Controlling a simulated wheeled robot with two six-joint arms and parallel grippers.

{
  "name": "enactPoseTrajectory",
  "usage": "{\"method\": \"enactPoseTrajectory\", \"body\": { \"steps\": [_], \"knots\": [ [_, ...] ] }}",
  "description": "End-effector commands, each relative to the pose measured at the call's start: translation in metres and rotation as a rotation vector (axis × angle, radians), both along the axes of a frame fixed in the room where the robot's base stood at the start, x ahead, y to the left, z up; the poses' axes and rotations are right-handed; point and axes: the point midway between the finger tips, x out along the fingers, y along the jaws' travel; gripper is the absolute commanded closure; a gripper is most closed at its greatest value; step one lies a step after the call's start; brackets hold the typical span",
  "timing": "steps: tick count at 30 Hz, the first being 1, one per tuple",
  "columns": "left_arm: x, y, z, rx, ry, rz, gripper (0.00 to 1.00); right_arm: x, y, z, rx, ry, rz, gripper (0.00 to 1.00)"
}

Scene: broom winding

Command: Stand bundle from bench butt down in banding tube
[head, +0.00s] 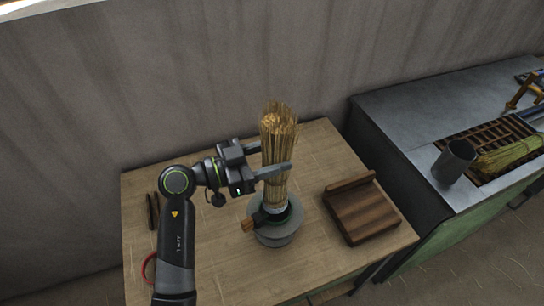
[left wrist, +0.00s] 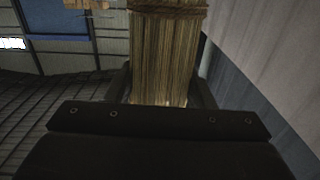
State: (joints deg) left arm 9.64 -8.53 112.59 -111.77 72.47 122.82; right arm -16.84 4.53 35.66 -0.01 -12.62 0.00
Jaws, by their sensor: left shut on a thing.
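The straw bundle (head: 277,160) stands about upright over the wooden bench (head: 190,225), its frayed end up. Its lower end is at the mouth of the grey banding tube (head: 277,234); I cannot tell how deep it sits. My left gripper (head: 276,168) is shut on the bundle from the left, one finger on each side. In the left wrist view the bundle's straw (left wrist: 165,60) runs between my fingers, with a twisted band across it near the top edge. My right gripper is not in view.
A dark wooden block (head: 362,212) with a raised back edge lies right of the tube. Dark tools (head: 153,210) and a red ring (head: 149,267) lie at left. A metal counter with a dark grey cup (head: 455,161) and more straw (head: 508,154) stands at right.

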Motion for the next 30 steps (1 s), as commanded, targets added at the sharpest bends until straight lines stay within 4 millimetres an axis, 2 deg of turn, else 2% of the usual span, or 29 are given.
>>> {"method": "enactPoseTrajectory", "body": {
  "steps": [1, 7, 30],
  "knots": [
    [0.0, 0.0, -0.007, 0.0, -0.002, 0.0, 0.74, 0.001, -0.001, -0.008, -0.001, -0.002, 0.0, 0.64],
    [0.0, 0.0, -0.018, 0.0, -0.002, 0.0, 0.74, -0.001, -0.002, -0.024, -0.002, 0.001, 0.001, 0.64],
    [0.0, 0.0, -0.078, -0.001, 0.002, 0.0, 0.74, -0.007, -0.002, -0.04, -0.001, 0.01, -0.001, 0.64]
  ]
}}
